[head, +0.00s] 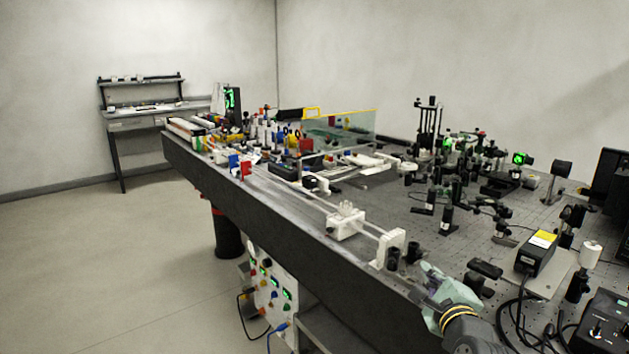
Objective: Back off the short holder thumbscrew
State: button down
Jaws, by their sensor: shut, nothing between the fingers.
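My gripper (428,274), pale green and grey, is at the bottom right, over the near edge of the bench. Its fingers are shut with nothing between them. The fingertips are small and partly merge with the dark posts beyond. I cannot make out the short holder thumbscrew for certain at this size. Several post holders stand on the bench, among them short dark ones (393,257) just left of my gripper and a dark one with a white label (447,220) farther back. My gripper appears apart from these holders.
A white carriage (345,226) sits on a pale rail ending at a white bracket (388,250). A black box with a yellow label (538,252) and loose cables (512,318) lie right of my gripper. A clear panel (345,130) stands farther back. Floor left of the bench is clear.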

aim_at(415, 254)
jog(key=w, duration=0.2)
jog(key=w+a, duration=0.1)
jog(key=w, duration=0.2)
jog(key=shift+r, duration=0.1)
jog(key=shift+w+a, duration=0.15)
jog(key=shift+w, duration=0.75)
jog(key=shift+d+f, duration=0.5)
jog(key=shift+f, duration=0.15)
dwell(0.4)
jog(key=shift+p, duration=1.55)
jog(key=shift+f+p, duration=0.15)
jog(key=shift+p, duration=0.15)
jog(key=shift+a, duration=0.35)
jog(key=shift+s, duration=0.1)
jog(key=shift+s+d+r, duration=0.15)
jog(key=shift+s, duration=0.8)
jog(key=shift+s+d+r, duration=0.1)
jog(key=shift+s+d, duration=0.05)
jog(key=shift+s, duration=0.8)
jog(key=shift+s+d+r, duration=0.15)
jog(key=shift+s, duration=0.8)
